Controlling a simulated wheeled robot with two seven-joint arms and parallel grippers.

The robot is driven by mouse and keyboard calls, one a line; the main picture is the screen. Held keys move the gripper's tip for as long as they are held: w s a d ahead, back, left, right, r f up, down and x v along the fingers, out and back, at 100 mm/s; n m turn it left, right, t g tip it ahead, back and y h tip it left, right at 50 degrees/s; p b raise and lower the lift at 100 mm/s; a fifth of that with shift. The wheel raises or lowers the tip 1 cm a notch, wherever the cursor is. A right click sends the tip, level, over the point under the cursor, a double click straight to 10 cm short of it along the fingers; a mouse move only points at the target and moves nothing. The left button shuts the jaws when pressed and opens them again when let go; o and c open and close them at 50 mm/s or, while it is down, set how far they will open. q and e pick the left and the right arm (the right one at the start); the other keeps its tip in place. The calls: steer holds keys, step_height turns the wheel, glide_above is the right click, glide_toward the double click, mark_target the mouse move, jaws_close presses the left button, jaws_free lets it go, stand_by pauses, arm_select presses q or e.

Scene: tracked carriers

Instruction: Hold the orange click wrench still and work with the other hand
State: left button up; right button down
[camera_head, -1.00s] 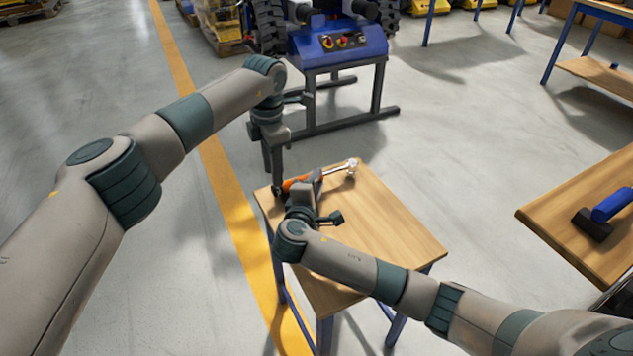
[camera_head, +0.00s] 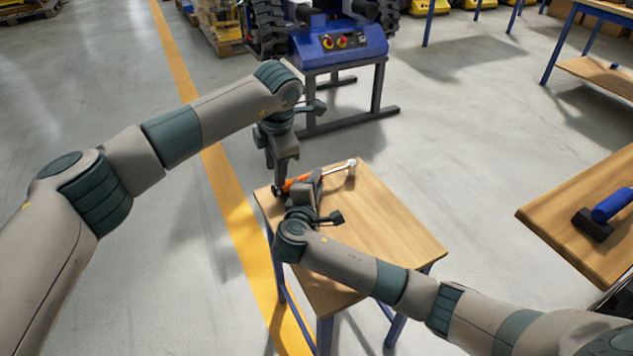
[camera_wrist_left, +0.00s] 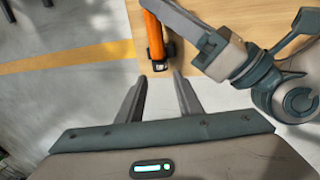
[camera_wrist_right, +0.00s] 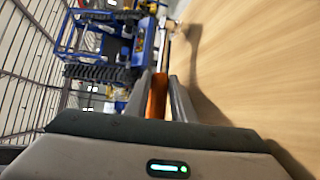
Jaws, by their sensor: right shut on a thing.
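The orange click wrench (camera_head: 296,182) lies along the far left part of the small wooden table (camera_head: 385,225), its metal shaft and head pointing to the far right. My right gripper (camera_head: 315,180) is shut on the wrench's handle; the orange handle (camera_wrist_right: 157,97) shows between its fingers in the right wrist view. My left gripper (camera_head: 279,187) is open and empty near the handle's left end. In the left wrist view, its fingertips (camera_wrist_left: 159,77) are parted just short of the handle's black end (camera_wrist_left: 160,60). I cannot tell the exact height gap.
A blue machine (camera_head: 340,42) on a stand is behind the table. A second wooden table (camera_head: 560,220) at the right holds a blue-and-black tool (camera_head: 607,210). A yellow floor line (camera_head: 235,205) runs past the table's left side. The front of the small table is clear.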

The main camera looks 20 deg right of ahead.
arm_select(q)
steer(key=shift+x, duration=3.5)
steer(key=c, duration=0.7)
